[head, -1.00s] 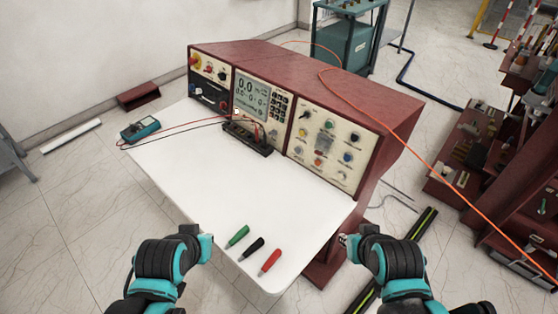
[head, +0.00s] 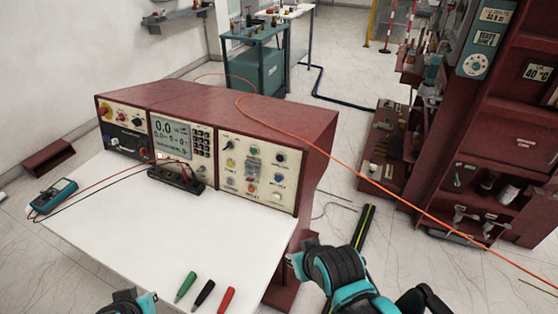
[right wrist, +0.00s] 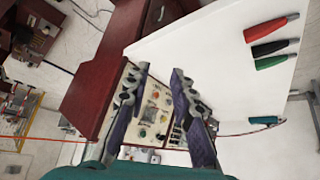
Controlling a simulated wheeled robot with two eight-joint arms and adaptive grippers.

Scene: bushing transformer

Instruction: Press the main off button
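The dark red console (head: 240,104) stands on a white worktop. Its right cream panel (head: 231,186) carries several coloured buttons and knobs. Its left panel (head: 130,119) has a red and yellow knob (head: 105,111). Labels are too small to show which is the main off button. My right gripper (head: 293,262) is right of the worktop, in front of and apart from the console. In the right wrist view, its two fingers are spread and empty (right wrist: 162,69), with the panel visible between and beyond them. My left gripper (head: 146,300) is at the bottom edge, mostly cut off.
Green, black and red probes (head: 204,292) lie at the worktop's (head: 110,222) front edge. A blue meter (head: 54,196) and its leads lie on the left. An orange cable (head: 385,188) crosses to the right. Dark red shelving (head: 515,150) stands at the right.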

